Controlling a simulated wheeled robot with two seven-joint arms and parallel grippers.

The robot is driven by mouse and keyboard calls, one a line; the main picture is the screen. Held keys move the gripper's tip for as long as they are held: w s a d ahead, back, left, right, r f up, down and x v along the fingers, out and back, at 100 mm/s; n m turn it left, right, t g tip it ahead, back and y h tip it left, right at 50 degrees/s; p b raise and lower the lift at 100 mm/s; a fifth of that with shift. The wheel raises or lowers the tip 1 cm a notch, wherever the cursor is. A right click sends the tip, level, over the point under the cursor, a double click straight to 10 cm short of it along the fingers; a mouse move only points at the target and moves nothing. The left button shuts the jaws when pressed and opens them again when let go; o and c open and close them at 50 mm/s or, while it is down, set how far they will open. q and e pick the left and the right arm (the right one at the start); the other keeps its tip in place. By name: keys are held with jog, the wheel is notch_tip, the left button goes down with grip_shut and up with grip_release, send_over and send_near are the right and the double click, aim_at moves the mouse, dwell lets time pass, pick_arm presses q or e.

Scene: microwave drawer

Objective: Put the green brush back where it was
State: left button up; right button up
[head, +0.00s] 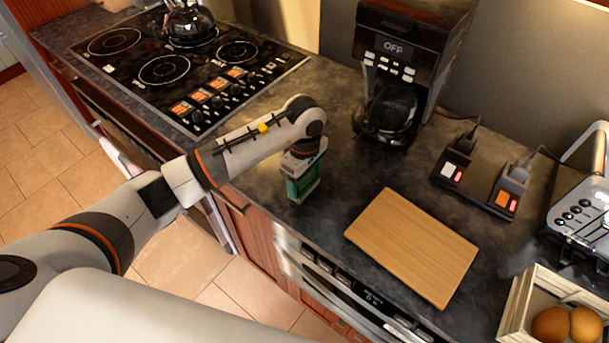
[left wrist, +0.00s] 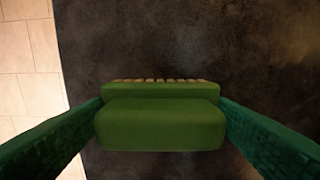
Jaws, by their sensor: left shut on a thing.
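The green brush (left wrist: 160,125) fills the middle of the left wrist view, with a row of pale bristles along its far edge. The two green fingers of my left gripper (left wrist: 160,128) press on its left and right sides. In the head view my left gripper (head: 303,182) points down over the dark countertop, near its front edge and left of the cutting board. The brush is mostly hidden there by the fingers. I cannot tell whether the brush touches the counter. My right gripper is not in view.
A wooden cutting board (head: 413,246) lies to the right. A coffee maker (head: 405,65) stands behind, and a cooktop (head: 185,65) is at the left. A power strip (head: 478,180), a toaster (head: 585,215) and a crate with brown round items (head: 517,305) are at the right. Counter between gripper and coffee maker is clear.

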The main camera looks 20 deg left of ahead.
pick_arm(q)
jog(key=o, duration=1)
jog(key=shift+c, duration=0.2)
notch_tip(320, 180, up, 12)
jog(key=b, duration=0.3)
jog(key=shift+b, duration=0.35)
jog(key=shift+r, duration=0.1)
